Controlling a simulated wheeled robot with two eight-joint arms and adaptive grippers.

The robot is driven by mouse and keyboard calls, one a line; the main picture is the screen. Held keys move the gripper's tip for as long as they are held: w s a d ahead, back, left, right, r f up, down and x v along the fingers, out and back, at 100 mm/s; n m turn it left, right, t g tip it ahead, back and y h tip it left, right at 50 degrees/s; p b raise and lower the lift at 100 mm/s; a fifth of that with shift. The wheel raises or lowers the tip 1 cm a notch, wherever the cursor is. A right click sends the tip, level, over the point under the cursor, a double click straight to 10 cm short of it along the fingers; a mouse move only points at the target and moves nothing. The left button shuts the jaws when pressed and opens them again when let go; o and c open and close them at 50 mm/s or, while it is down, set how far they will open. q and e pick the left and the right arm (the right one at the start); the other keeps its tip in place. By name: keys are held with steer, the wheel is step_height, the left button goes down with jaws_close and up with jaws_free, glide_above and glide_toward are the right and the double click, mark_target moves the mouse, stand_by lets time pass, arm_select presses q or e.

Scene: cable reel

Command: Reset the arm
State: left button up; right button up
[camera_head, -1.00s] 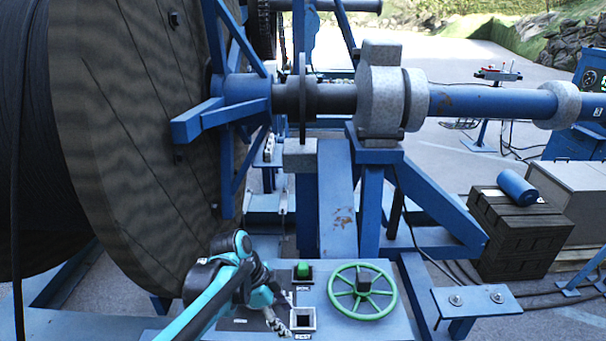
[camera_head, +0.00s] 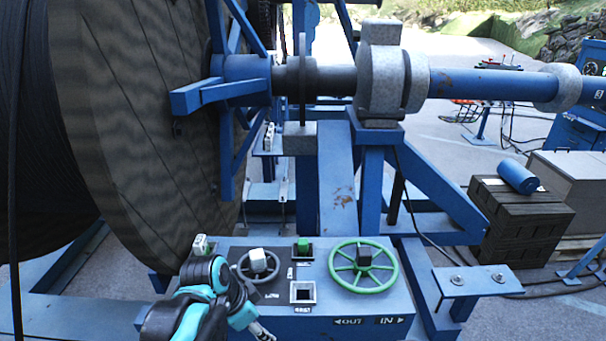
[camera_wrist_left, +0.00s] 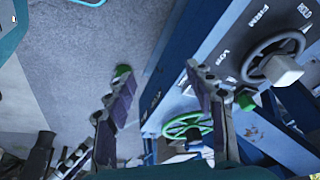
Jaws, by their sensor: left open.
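My left arm, teal and black, enters the head view at the bottom. Its gripper (camera_head: 263,332) sits low at the front left of the blue control panel (camera_head: 390,290). In the left wrist view the two fingers of this gripper (camera_wrist_left: 162,95) stand wide apart with nothing between them. The panel carries a green handwheel (camera_head: 363,266), a smaller grey handwheel (camera_head: 258,265), a green button (camera_head: 303,245) and a square-framed switch (camera_head: 303,293). The handwheels also show in the wrist view, the green one (camera_wrist_left: 187,127) beyond the fingers. My right gripper is out of view.
A large wooden cable reel (camera_head: 135,130) fills the left, close to my arm. A blue shaft (camera_head: 490,84) runs right through a grey bearing (camera_head: 380,75). Dark crates (camera_head: 520,225) bear a blue cylinder (camera_head: 517,177). Open concrete floor lies behind.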

arm_select(q)
steer(key=s+a+f+n+t+y+b, duration=0.1)
steer(key=s+a+f+n+t+b, duration=0.1)
steer(key=s+a+f+n+b, duration=0.2)
steer(key=s+a+f+n+t+y+b, duration=0.2)
steer(key=s+a+f+n+b, duration=0.1)
steer(key=f+n+b, duration=0.4)
steer(key=shift+s+a+f, duration=0.35)
steer(key=shift+a+f, duration=0.15)
steer(key=shift+f, duration=0.25)
